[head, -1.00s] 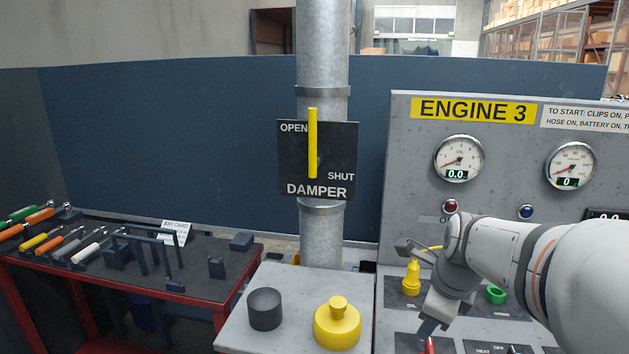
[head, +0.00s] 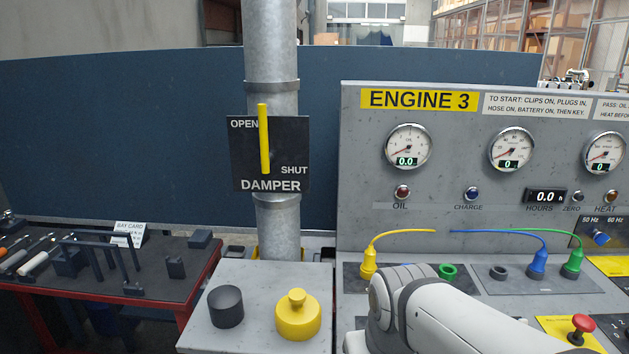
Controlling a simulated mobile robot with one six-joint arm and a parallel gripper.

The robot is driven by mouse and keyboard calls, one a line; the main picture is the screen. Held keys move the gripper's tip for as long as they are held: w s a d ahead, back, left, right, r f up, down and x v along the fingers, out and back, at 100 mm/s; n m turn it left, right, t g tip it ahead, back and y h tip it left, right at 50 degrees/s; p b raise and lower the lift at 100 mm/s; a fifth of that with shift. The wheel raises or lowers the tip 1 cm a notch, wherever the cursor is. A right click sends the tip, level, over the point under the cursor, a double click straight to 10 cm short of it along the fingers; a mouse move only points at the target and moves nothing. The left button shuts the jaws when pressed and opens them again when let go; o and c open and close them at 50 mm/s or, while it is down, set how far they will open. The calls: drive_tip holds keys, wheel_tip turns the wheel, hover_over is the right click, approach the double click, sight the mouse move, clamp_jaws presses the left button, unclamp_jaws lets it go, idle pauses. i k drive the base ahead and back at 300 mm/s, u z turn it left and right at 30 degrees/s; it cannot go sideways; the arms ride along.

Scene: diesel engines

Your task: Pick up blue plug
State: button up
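The blue plug (head: 537,262) stands upright on the grey engine panel at the right, with a blue cable curving off its top to the left. The green plug (head: 574,258) stands close to its right. An open grey socket (head: 499,272) is to its left. My arm reaches across the bottom of the view, left of the blue plug and apart from it in the picture. My gripper is not visible; it is hidden behind the arm or below the frame.
A yellow plug (head: 368,265) and a green ring socket (head: 448,271) are on the same panel. A red knob (head: 583,325) stands at lower right. A yellow cap (head: 297,316) and black cap (head: 226,306) sit on a grey box. The tool bench (head: 60,275) is at left.

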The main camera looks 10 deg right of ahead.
sight(540, 258)
drive_tip(key=z, duration=1.5)
